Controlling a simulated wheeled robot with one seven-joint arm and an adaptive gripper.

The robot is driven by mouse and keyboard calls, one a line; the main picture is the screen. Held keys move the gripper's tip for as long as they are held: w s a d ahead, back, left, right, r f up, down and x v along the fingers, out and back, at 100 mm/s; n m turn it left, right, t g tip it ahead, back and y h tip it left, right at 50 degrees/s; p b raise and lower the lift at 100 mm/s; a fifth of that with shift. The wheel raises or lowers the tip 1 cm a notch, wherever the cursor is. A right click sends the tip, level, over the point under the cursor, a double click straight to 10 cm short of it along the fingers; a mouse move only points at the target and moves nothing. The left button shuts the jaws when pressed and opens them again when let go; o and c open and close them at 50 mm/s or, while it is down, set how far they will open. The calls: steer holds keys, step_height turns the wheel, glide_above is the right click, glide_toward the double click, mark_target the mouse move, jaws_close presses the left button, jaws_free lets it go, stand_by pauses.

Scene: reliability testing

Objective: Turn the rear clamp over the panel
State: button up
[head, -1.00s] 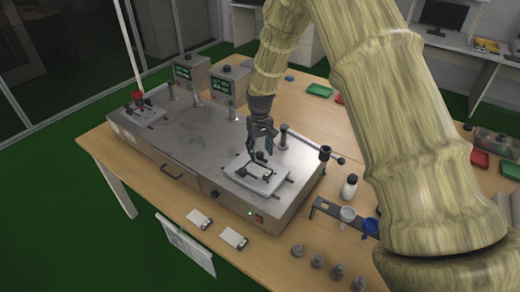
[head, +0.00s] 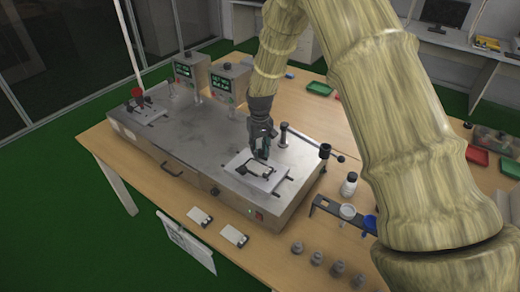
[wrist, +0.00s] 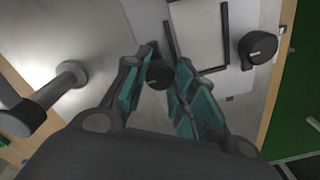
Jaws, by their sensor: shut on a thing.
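The panel is a pale plate (head: 258,168) in the white fixture on the right part of the steel test bench. It also shows at the top of the wrist view (wrist: 197,32), with a thin dark bar along its left side. My gripper (head: 263,149) points down at the rear edge of the fixture. In the wrist view its teal-padded fingers (wrist: 165,66) are shut around the dark round knob of the rear clamp (wrist: 158,75). The fingers partly hide this clamp. A second dark clamp knob (wrist: 258,48) stands across the panel, apart from my gripper.
A lever post (head: 325,153) with a horizontal bar stands right of the fixture. Two display units (head: 228,84) stand behind on the bench. A second fixture (head: 142,112) sits at the far left. A white bottle (head: 349,185) and several grey weights (head: 317,257) are on the table.

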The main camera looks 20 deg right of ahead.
steer(key=shift+m, duration=0.3)
steer(key=m, duration=0.3)
steer(key=shift+m+b, duration=0.3)
steer(key=shift+m, duration=0.1)
steer(key=m, duration=0.4)
steer(key=shift+r+m, duration=0.1)
steer(key=shift+m, duration=0.2)
steer(key=m, duration=0.4)
steer(key=shift+w, duration=0.1)
steer(key=m, duration=0.4)
steer(key=shift+d+m+p, duration=0.1)
steer(key=shift+m+p, duration=0.2)
steer(key=shift+m, duration=0.3)
steer(key=o, duration=1)
steer(key=shift+o, duration=0.2)
